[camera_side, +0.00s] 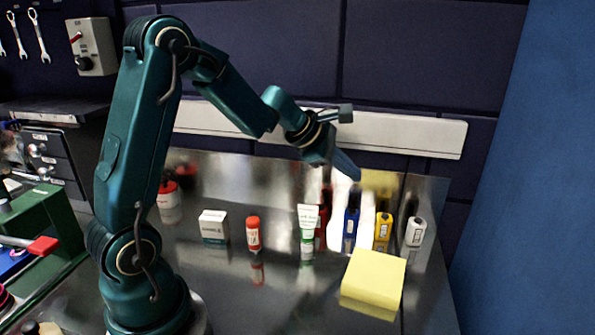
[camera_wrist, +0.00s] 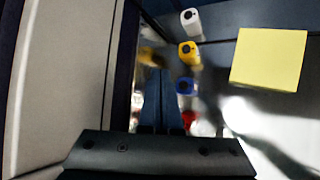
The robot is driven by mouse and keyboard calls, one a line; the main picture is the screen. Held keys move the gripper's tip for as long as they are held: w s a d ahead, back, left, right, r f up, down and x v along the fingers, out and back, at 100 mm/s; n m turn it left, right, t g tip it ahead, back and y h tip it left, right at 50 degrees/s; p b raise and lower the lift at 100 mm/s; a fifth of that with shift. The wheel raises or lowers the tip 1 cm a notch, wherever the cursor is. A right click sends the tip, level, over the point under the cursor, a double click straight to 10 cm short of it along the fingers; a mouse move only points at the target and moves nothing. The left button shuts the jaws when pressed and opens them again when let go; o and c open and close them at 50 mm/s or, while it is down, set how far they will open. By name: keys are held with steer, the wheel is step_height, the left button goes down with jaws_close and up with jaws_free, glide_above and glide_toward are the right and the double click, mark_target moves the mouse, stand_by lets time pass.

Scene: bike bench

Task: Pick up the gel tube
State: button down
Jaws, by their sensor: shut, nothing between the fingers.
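The gel tube is most likely the white tube with a green lower part (camera_side: 307,230), upright on the metal bench in the side view. My gripper (camera_side: 352,174) is shut and empty, above the row of bottles and to the upper right of the tube, apart from it. In the wrist view my gripper's blue fingers (camera_wrist: 160,78) lie together. I cannot make out the tube clearly in the wrist view; the area beside the fingers is blurred and partly hidden by the gripper body.
Beside the tube stand a red bottle (camera_side: 322,228), a blue bottle (camera_side: 351,229), a yellow bottle (camera_side: 383,231) and a white bottle (camera_side: 415,231). A yellow block (camera_side: 374,276) lies in front. A red tube (camera_side: 253,233) and a small box (camera_side: 213,227) stand left. The front middle bench is clear.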

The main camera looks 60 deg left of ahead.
stand_by(0.4)
steer(key=shift+c, duration=1.3)
jaws_free()
steer(key=shift+r, duration=0.1)
